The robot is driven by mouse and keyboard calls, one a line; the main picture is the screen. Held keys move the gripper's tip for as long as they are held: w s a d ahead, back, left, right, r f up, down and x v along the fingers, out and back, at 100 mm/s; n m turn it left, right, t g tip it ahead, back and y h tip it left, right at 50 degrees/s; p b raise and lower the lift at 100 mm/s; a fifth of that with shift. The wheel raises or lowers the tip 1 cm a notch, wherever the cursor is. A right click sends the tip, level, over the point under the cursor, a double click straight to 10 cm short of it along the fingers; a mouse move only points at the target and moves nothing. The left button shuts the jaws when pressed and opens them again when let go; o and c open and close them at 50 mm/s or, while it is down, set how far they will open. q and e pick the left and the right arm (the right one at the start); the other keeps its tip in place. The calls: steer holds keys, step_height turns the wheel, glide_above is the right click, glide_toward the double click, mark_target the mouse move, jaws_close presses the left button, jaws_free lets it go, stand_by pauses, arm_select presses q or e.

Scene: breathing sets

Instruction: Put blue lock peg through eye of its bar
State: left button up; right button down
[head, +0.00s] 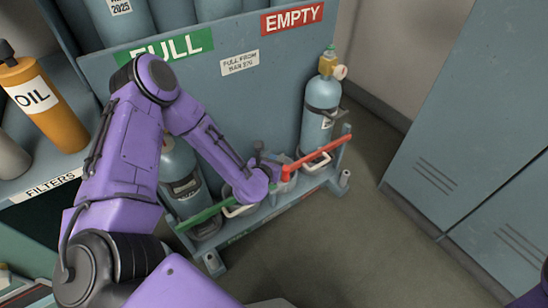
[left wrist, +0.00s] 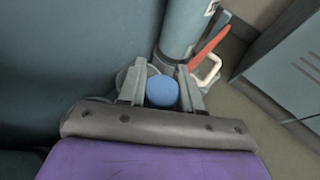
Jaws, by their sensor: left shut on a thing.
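My left gripper (head: 284,176) reaches down to the rack, near the gap between the green bar and the red bar. In the left wrist view the grey fingers (left wrist: 161,88) are shut on the blue lock peg (left wrist: 162,92), whose rounded blue top shows between them. The peg's lower part is hidden, and the head view does not show the peg clearly. The red bar (head: 320,157) crosses the right side of the rack, and the green bar (head: 205,213) crosses the left side. I cannot tell whether the peg is in an eye. My right gripper is out of view.
A blue-grey cylinder (head: 319,115) with a brass valve stands behind the red bar. Another cylinder (head: 180,180) stands behind the green bar, partly covered by my arm. The back panel (head: 275,90) rises close behind. Lockers (head: 480,140) stand right; the floor (head: 370,235) between is clear.

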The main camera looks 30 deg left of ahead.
arm_select(q)
steer(key=o, duration=1.1)
steer(key=p+v, duration=0.2)
steer(key=v, duration=0.8)
steer(key=shift+s+d+r, duration=0.1)
steer(key=shift+s, duration=0.15)
